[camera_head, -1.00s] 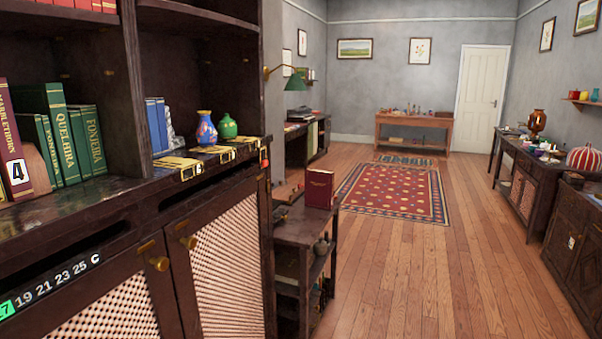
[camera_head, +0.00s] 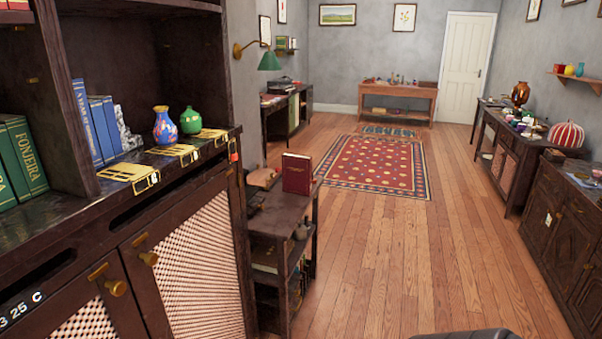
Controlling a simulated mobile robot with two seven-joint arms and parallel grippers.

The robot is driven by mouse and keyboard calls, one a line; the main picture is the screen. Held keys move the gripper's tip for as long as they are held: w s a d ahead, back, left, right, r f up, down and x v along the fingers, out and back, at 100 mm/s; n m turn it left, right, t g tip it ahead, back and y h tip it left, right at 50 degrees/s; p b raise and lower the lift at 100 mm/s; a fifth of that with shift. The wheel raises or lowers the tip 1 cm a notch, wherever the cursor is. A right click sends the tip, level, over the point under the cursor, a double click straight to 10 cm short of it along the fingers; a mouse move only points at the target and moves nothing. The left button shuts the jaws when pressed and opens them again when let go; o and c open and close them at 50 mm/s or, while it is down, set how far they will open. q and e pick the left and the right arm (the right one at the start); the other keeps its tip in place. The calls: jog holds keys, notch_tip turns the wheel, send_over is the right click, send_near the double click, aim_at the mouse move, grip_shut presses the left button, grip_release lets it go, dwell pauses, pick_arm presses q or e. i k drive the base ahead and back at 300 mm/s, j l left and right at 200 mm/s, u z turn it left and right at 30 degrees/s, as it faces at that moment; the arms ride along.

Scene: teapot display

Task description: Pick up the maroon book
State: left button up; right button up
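A maroon book (camera_head: 297,173) with small gold lettering on its cover stands upright on top of the low dark shelf unit (camera_head: 275,214), just beyond the large bookcase. Its front cover faces me and nothing grips it. Neither of my grippers shows. A dark rounded shape (camera_head: 466,334) cuts into the bottom edge at right; it may be part of my own arm, but I cannot tell.
The large dark bookcase (camera_head: 130,225) fills the left side, with green books (camera_head: 22,160), blue books (camera_head: 98,128) and two small vases on its ledge. Dark cabinets (camera_head: 565,225) line the right. The wooden floor (camera_head: 400,265) between is clear.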

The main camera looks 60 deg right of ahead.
aim_at(296, 169)
jog(key=i+l, duration=0.1)
jog(key=l, duration=0.35)
jog(key=i+l, duration=0.1)
jog(key=l, duration=0.4)
jog(key=i+l, duration=0.1)
jog(key=l, duration=0.35)
jog(key=i+l, duration=0.1)
jog(key=l, duration=0.35)
jog(key=i+l, duration=0.1)
jog(key=l, duration=0.35)
jog(key=i+l+z, duration=0.1)
jog(key=l, duration=0.4)
jog(key=i+l, duration=0.1)
jog(key=l, duration=0.35)
jog(key=i+l, duration=0.1)
jog(key=l, duration=0.35)
